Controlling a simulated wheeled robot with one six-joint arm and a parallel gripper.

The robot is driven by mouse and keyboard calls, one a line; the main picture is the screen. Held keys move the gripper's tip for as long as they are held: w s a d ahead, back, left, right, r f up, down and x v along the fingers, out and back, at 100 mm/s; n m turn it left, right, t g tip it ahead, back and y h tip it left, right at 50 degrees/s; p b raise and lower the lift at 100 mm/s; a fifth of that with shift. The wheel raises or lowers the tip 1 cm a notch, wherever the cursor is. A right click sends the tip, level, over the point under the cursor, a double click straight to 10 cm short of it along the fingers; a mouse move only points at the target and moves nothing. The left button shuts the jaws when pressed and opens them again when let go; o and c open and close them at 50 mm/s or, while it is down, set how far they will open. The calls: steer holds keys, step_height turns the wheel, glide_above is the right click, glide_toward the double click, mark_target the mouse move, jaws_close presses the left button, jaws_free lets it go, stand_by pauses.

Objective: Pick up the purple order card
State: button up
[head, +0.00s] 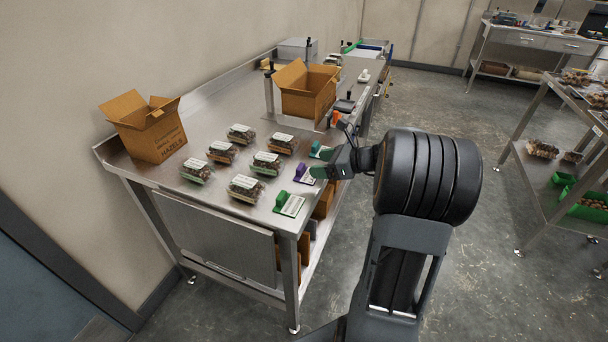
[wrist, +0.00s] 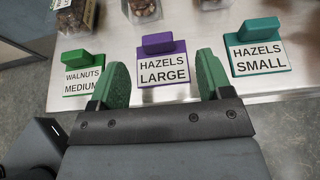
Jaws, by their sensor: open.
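The purple order card (wrist: 162,68) reads "HAZELS LARGE" and has a raised purple block at its back. It lies near the front edge of the steel table, and in the head view it shows as a small purple and white card (head: 302,174). My gripper (wrist: 160,75) is open, with its two green fingers on either side of the card's lower part in the wrist view. The gripper looks empty. I cannot tell how far above the card the fingertips are. In the head view my gripper (head: 322,172) is just right of the card.
A green card (wrist: 80,77), "WALNUTS MEDIUM", lies left, and a teal card (wrist: 257,56), "HAZELS SMALL", lies right. Several filled clamshell trays (head: 265,163) stand behind the cards on the table (head: 225,205). Open cardboard boxes (head: 160,140) stand further back.

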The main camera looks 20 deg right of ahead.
mark_target(301, 166)
steer(key=shift+b+x, duration=0.45)
steer(key=shift+x, duration=2.7)
steer(key=shift+s+a, duration=0.1)
steer(key=shift+s, duration=0.05)
steer(key=c, duration=1)
